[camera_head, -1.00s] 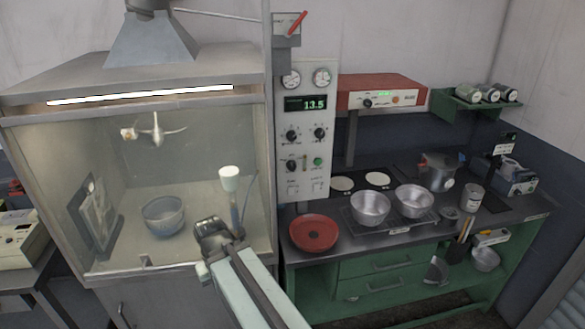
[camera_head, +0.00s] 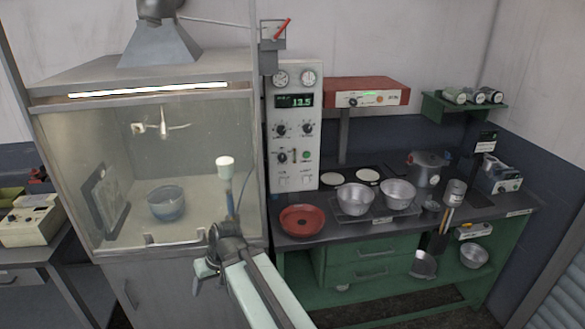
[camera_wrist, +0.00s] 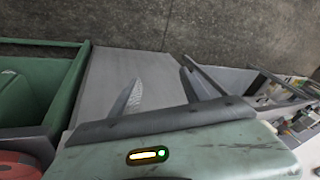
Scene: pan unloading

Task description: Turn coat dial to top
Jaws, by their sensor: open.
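A tall white control panel (camera_head: 295,125) stands right of the glass cabinet in the head view. It has black dials at upper left (camera_head: 281,130), upper right (camera_head: 308,128) and lower left (camera_head: 281,157), with a green button (camera_head: 306,155) beside the lower one. The dial labels are too small to read, so I cannot tell which is the coat dial, nor its pointer position. My gripper (camera_head: 207,270) is below and left of the panel, in front of the cabinet, apart from the dials.
The glass cabinet (camera_head: 60,190) holds a bowl (camera_head: 166,204). Right of the panel, the green bench (camera_head: 365,249) carries a red pan (camera_head: 303,221), metal bowls (camera_head: 356,199) and a pot (camera_head: 428,169). A red-topped unit (camera_head: 366,92) is above.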

